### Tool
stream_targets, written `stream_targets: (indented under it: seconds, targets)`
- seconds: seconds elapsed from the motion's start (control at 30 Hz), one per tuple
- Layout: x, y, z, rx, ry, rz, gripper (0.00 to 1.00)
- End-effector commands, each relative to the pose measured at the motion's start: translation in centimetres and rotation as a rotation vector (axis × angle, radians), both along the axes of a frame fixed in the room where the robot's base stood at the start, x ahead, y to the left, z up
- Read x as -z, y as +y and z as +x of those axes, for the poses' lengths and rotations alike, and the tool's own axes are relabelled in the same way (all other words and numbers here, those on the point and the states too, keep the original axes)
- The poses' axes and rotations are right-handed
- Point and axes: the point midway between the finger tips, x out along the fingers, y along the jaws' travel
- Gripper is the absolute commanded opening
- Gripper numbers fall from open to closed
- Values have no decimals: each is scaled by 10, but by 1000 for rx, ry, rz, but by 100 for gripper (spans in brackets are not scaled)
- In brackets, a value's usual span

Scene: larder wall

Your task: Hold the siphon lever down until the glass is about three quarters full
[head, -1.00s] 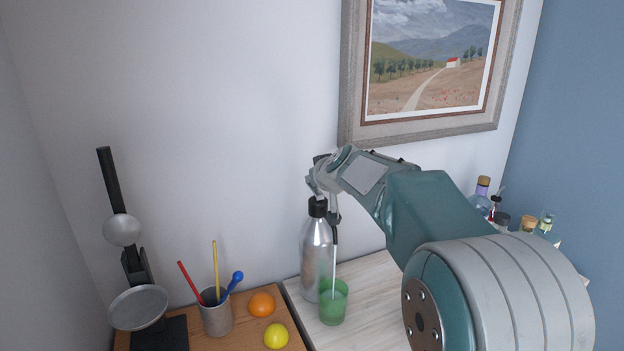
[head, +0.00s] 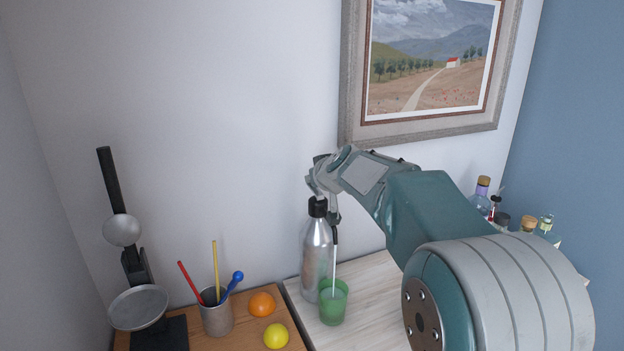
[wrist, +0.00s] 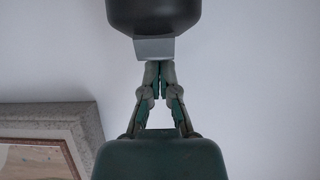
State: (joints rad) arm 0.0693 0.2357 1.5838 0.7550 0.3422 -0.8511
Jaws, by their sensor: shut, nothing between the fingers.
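The silver siphon bottle (head: 314,262) with a black head (head: 317,207) stands upright on the light wooden board. A thin stream or tube (head: 334,270) runs down from its spout into the green glass (head: 333,304), which stands in front of the bottle; I cannot tell the liquid level. My gripper (head: 318,190) is at the top of the siphon. In the wrist view my gripper (wrist: 158,66) has its fingertips together and empty, up against a grey lever plate (wrist: 154,48) on the dark siphon head (wrist: 153,14). Contact with the lever looks likely but is not certain.
Several small bottles (head: 528,226) stand behind my arm at right. A framed picture (head: 430,65) hangs above.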

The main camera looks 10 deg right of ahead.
Motion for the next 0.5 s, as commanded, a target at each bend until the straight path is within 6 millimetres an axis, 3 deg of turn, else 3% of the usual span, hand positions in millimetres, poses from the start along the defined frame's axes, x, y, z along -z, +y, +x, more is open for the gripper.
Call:
stream_targets:
  seconds: [0.5]
  targets:
    - [-14,0,0,0,0,-1,0]
